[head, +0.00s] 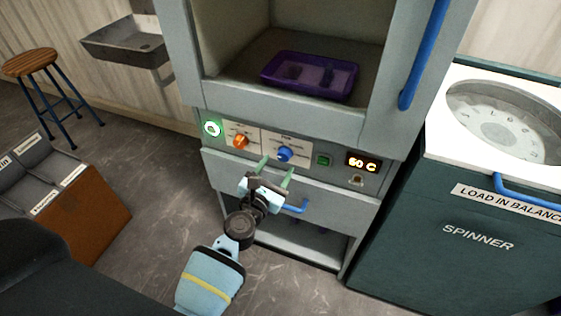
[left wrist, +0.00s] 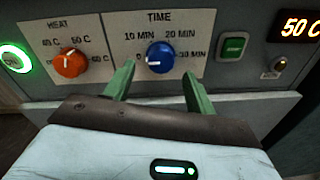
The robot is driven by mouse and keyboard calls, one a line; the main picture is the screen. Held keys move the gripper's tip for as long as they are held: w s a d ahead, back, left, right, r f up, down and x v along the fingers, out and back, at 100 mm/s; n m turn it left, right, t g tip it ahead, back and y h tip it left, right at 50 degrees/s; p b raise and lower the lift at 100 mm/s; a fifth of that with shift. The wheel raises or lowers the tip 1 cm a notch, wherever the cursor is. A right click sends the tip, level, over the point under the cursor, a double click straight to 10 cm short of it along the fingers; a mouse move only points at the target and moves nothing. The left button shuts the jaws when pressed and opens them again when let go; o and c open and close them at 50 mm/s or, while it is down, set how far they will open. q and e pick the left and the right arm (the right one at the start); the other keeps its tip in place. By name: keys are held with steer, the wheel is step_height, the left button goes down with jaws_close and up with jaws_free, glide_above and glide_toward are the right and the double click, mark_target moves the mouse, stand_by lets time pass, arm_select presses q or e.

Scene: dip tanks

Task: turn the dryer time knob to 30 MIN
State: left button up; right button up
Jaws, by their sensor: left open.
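The dryer time knob is blue and sits on the dryer's front panel; it shows in the head view (head: 285,154) and the left wrist view (left wrist: 160,57). Its white mark points left, toward the 0 label. The 30 MIN label (left wrist: 193,53) is to the knob's right. My left gripper (head: 276,166) is open, its green fingers pointing at the panel just below the knob. In the left wrist view the fingers (left wrist: 158,72) stand on either side of the knob; I cannot tell whether they touch the panel. My right gripper is not in view.
An orange heat knob (left wrist: 70,62) is left of the time knob, with a green button (left wrist: 233,46) to the right. The display (left wrist: 299,27) reads 50 C. A blue drawer handle (head: 294,208) is below. A purple tray (head: 310,77) sits inside the dryer. A spinner (head: 470,220) stands at right.

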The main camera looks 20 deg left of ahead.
mark_target(282, 159)
arm_select(q)
steer(key=shift+w+d, duration=0.1)
steer(key=shift+w, duration=1.45)
steer(key=c, duration=1)
